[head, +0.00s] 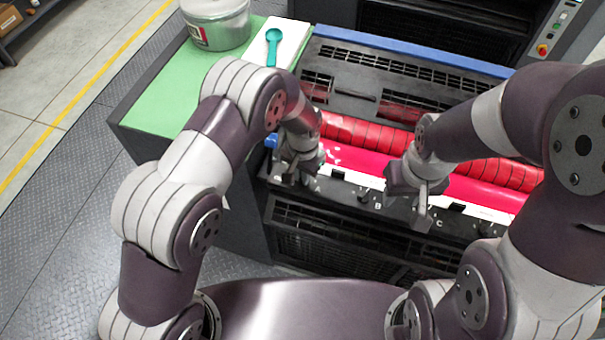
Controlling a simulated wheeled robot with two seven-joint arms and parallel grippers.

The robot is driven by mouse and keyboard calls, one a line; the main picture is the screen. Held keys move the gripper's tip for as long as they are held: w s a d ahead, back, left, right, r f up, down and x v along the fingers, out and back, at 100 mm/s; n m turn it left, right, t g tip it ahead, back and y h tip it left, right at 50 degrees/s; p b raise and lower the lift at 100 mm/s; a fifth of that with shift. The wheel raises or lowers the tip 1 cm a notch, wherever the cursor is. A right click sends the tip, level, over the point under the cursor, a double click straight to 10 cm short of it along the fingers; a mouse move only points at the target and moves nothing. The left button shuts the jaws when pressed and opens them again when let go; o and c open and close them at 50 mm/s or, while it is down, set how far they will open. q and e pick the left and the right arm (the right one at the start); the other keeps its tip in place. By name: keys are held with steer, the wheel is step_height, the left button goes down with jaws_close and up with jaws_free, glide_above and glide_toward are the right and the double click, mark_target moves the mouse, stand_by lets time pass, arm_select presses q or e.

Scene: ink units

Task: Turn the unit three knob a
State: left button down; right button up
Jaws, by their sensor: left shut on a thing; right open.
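The ink unit (345,192) stands in front of me, with red rollers (365,132) and a dark front rail bearing a row of small knobs. The letters B and C show on this rail, B left of C. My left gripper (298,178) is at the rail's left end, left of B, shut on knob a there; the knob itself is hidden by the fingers. My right gripper (423,212) is open over the rail near the letter C, and I see nothing in it.
A control panel with a red button (542,49) is at the back right. Open floor lies at the far left.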

arm_select(q)
steer(key=n, duration=0.1)
steer(key=n+b, duration=0.1)
steer(key=n, duration=0.1)
steer(key=shift+w+d+r+b, duration=0.15)
steer(key=shift+w+d+b, duration=0.05)
steer(key=shift+w+b, duration=0.1)
steer(key=shift+d+r+n+b, duration=0.15)
steer(key=shift+n+b, duration=0.45)
steer(key=shift+n, duration=1.6)
steer(key=c, duration=1.3)
jaws_free()
steer(key=shift+o, duration=0.6)
steer(key=shift+s, duration=0.1)
